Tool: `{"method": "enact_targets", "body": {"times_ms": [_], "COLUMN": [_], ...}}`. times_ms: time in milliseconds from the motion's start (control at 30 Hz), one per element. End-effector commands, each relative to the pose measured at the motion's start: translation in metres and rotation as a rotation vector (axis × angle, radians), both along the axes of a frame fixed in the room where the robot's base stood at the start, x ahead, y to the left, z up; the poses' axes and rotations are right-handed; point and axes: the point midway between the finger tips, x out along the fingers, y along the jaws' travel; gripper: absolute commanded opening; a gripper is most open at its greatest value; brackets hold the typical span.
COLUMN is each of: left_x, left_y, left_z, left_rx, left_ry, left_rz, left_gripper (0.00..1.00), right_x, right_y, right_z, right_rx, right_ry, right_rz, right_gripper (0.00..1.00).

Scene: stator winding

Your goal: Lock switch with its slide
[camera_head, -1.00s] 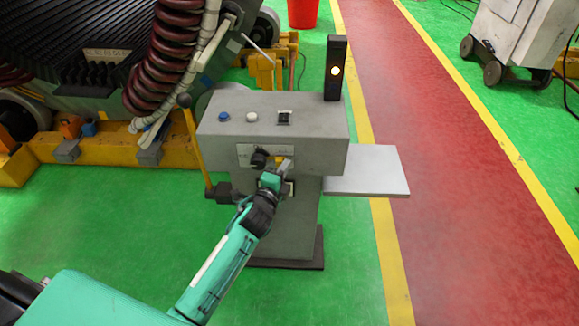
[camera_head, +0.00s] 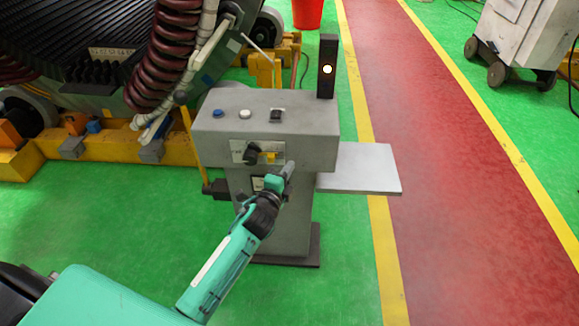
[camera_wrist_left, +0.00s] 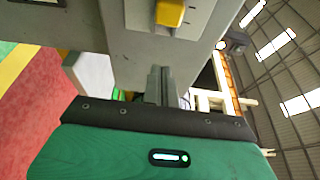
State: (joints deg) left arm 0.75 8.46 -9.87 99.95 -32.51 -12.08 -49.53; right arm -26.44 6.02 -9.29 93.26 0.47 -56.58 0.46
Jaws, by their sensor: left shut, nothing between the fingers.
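The black rotary switch (camera_head: 252,153) sits on a pale plate on the front of the grey control box. The yellow slide (camera_head: 268,156) is on the same plate, just right of the switch and close against it; whether they touch I cannot tell. The slide also shows at the top of the left wrist view (camera_wrist_left: 170,12). My left gripper (camera_head: 289,169) is shut and empty, below and right of the slide and apart from it. In the left wrist view its closed fingers (camera_wrist_left: 160,84) point toward the box, with the slide beyond them. My right gripper is not in view.
The grey control box (camera_head: 310,150) carries blue, white and black buttons on top and a lit black lamp post (camera_head: 327,68). A grey side shelf (camera_head: 360,168) juts right. A large machine with red hoses stands behind left. Green floor is free in front.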

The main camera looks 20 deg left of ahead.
Motion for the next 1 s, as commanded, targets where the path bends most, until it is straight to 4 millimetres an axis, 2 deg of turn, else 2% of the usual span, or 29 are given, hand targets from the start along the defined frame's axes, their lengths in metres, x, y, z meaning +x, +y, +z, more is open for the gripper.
{"method": "enact_targets", "body": {"times_ms": [267, 500, 800, 1000], "left_x": [-0.045, -0.073, -0.08, -0.079], "left_y": [0.003, 0.004, 0.004, 0.004], "left_z": [-0.001, -0.001, 0.0, 0.0], "left_rx": [0.001, 0.0, 0.0, 0.0], "left_ry": [0.001, 0.001, -0.001, -0.001], "left_rz": [0.0, 0.0, 0.0, 0.0], "left_gripper": [0.0, 0.0, 0.0, 0.0], "right_x": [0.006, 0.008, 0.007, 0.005], "right_y": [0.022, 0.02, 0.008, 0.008], "right_z": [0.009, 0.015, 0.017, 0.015], "right_rx": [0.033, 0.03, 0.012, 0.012], "right_ry": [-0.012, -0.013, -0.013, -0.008], "right_rz": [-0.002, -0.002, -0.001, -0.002], "right_gripper": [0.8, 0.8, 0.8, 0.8]}}
